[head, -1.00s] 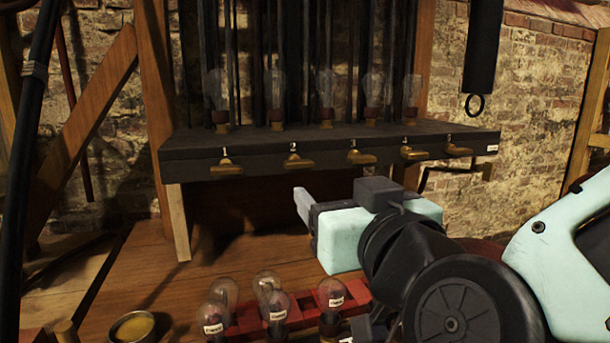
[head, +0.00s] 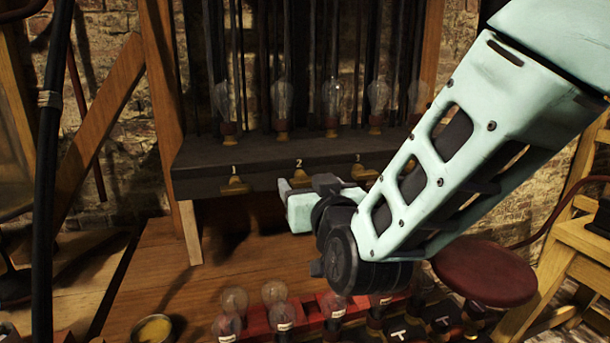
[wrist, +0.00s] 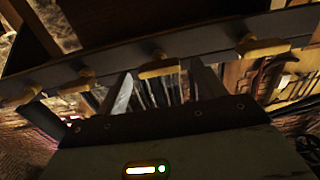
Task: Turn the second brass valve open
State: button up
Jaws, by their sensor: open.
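A row of brass valves runs along the front of a dark shelf, under painted numbers. The second valve (head: 299,174) sits below the "2" in the head view, partly hidden by my gripper (head: 283,188). The first valve (head: 235,185) and third valve (head: 365,171) are to its left and right. In the wrist view, my gripper (wrist: 162,85) has its two fingers apart, with one valve (wrist: 158,68), apparently the second, showing between them. Its handle lies crosswise, along the shelf. My gripper is open and empty. I cannot tell whether a finger touches the valve.
Glass bulbs (head: 332,97) stand on the shelf above the valves. A red stool (head: 485,272) stands at the right.

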jog(key=shift+x, duration=1.45)
jog(key=shift+c, duration=0.3)
jog(key=c, duration=0.9)
jog(key=shift+c, duration=0.2)
